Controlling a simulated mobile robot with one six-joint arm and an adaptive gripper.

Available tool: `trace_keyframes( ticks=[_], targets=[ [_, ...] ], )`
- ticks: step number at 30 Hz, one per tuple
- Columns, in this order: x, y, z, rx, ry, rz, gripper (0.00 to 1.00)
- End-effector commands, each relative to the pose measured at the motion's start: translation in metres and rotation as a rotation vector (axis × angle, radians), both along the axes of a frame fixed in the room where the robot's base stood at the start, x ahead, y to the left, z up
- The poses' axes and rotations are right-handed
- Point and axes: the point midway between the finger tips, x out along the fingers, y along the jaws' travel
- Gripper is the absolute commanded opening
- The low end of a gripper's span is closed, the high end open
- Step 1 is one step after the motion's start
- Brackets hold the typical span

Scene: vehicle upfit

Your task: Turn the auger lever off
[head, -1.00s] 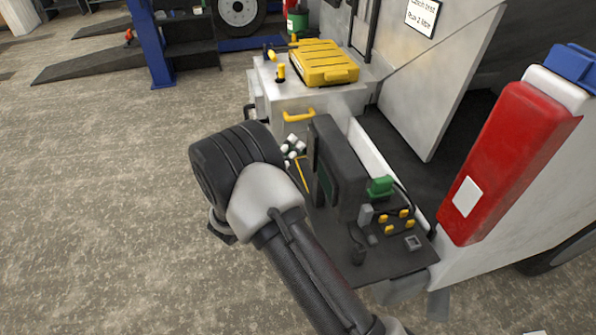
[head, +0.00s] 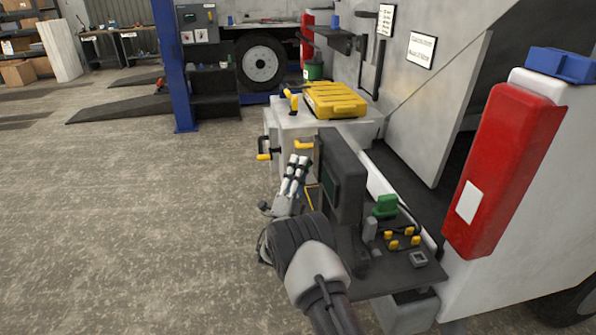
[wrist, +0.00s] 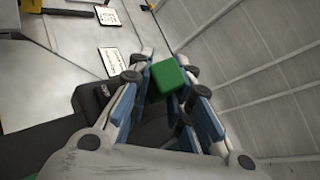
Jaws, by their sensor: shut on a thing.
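My gripper (head: 299,162) is beside the left face of a black upright box (head: 343,180) in the head view, with its light fingers pointing away. In the wrist view, my gripper (wrist: 168,82) has its blue-padded fingers on both sides of a green block (wrist: 168,77) and is shut on it. I cannot tell whether this block is the auger lever's knob; the head view does not show it clearly. Another green part (head: 385,206) stands on the control panel (head: 405,268), apart from my gripper. Small yellow knobs (head: 404,232) sit beside it.
A white cabinet (head: 292,122) with yellow handles and a yellow case (head: 336,101) on top stands beyond the black box. A red box (head: 505,165) is on the vehicle at right. White placards (head: 421,50) are on the vehicle wall. The floor at left is open.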

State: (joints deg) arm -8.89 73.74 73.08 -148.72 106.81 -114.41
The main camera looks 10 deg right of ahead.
Motion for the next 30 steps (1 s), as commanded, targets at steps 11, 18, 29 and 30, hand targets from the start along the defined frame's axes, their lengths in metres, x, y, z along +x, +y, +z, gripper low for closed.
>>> trace_keyframes(
  ticks=[11,18,29,30],
  targets=[
    [0.0003,-0.0005,-0.0033,-0.028,0.005,0.002,0.00],
    [0.0004,-0.0004,-0.0032,-0.028,0.006,0.003,0.22],
    [0.0005,-0.0004,-0.0016,-0.026,0.003,0.003,0.28],
    [0.0006,-0.0004,-0.0006,-0.027,0.002,0.002,0.28]
  ],
)
